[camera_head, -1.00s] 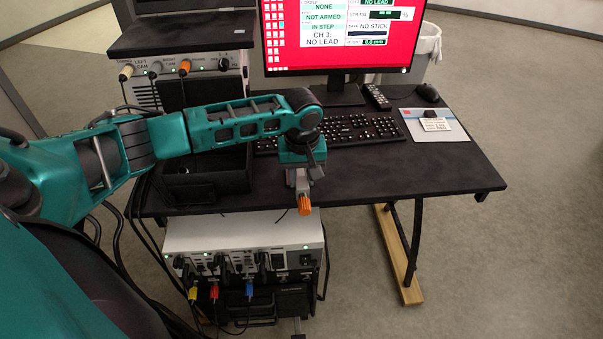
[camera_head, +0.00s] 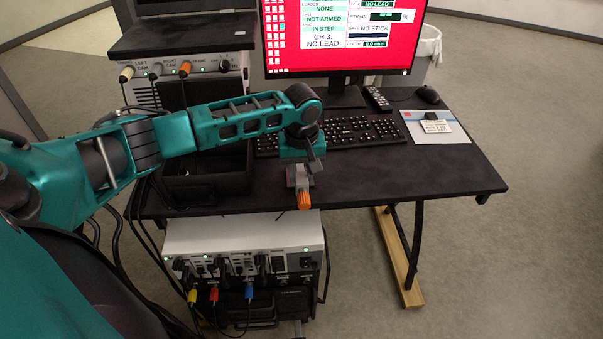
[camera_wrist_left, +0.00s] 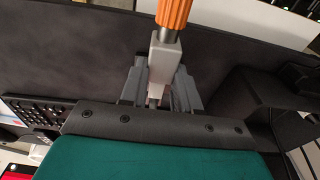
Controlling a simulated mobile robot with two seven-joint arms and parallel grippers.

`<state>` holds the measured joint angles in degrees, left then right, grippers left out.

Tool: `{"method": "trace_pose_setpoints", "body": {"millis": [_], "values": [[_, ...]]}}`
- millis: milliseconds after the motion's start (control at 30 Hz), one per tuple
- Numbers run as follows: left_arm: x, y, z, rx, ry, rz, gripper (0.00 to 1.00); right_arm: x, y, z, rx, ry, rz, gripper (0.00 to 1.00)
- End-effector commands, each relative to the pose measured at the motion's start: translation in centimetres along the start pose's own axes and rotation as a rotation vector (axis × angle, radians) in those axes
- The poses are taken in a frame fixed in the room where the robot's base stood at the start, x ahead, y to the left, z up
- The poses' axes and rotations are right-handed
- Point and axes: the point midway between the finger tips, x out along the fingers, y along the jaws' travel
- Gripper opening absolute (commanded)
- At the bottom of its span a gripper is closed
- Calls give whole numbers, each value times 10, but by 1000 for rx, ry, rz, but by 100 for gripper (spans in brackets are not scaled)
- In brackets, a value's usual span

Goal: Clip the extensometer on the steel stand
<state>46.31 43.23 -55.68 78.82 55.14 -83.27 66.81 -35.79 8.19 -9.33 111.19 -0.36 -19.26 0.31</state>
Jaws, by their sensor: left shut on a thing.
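My left gripper (camera_head: 300,178) is shut on a light grey piece with an orange end (camera_head: 304,200). It hangs over the front edge of the black desk, with the orange end toward me. In the left wrist view the grey body (camera_wrist_left: 163,60) sits between the dark fingers (camera_wrist_left: 158,92), and the orange end (camera_wrist_left: 174,12) points away from the palm. I cannot tell whether this piece is the extensometer. I cannot make out a steel stand for certain. My right gripper is out of view.
The black desk (camera_head: 400,180) carries a keyboard (camera_head: 350,132), a black open tray (camera_head: 200,186), a monitor (camera_head: 335,40) and a grey pad with a small card (camera_head: 436,128). Below its front edge stands a white-topped unit (camera_head: 240,232) with coloured plugs. The desk's right front is clear.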

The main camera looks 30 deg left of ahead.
Motion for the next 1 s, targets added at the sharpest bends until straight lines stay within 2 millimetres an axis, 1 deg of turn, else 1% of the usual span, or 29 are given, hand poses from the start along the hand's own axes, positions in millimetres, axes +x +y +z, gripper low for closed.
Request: {"method": "trace_pose_setpoints", "body": {"millis": [333,1000], "values": [[0,0,-9,0,1,2,4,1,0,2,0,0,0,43],[0,0,-11,-1,1,1,4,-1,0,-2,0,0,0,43]]}}
